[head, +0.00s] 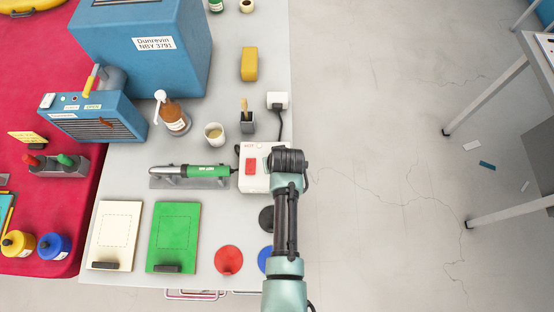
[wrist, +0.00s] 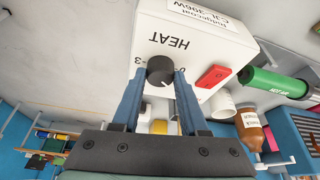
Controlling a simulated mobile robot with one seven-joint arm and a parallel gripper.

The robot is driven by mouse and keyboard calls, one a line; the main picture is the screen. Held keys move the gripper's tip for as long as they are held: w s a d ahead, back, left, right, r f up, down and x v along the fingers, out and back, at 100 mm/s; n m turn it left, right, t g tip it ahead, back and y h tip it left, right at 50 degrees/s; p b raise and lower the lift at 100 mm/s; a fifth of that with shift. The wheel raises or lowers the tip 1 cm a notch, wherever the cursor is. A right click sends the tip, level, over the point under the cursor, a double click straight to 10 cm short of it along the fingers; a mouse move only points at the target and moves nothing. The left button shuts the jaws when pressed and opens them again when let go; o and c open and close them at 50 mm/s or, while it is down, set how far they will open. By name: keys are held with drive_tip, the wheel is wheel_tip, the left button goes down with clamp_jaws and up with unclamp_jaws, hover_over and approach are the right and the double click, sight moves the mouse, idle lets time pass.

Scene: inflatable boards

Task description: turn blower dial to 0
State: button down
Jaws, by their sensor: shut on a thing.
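The blower dial is a round black knob (wrist: 160,71) on the side of a white box (wrist: 205,45) marked HEAT, seen upside down in the wrist view. A "3" shows left of the knob; the marks at its right are partly hidden by a finger. A pale line shows on the knob's lower part, but the setting is unclear. My gripper (wrist: 160,75) has its two blue fingers on either side of the knob, shut on it. In the head view my gripper (head: 287,161) covers the right side of the white box (head: 256,182) and hides the dial.
A red switch (wrist: 213,76) sits on the box beside the dial. The green-handled blower (head: 207,171) lies left of the box. A cup (head: 214,133), a brown bottle (head: 174,118) and a black holder (head: 247,122) stand behind. The floor right of the table is clear nearby.

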drive_tip(key=n, duration=0.2)
drive_tip(key=n+y+b, duration=0.1)
drive_tip(key=n, duration=0.1)
drive_tip(key=shift+w+d+g+y, duration=0.1)
drive_tip(key=shift+d+g+y, duration=0.05)
drive_tip(key=shift+g+y, duration=0.15)
drive_tip(key=shift+n+g+y+b, duration=0.4)
drive_tip(key=shift+n+b, duration=0.3)
drive_tip(key=shift+n, duration=0.7)
drive_tip(key=shift+c, duration=2.2)
unclamp_jaws()
drive_tip(key=b+v, duration=0.1)
drive_tip(key=v, duration=1.2)
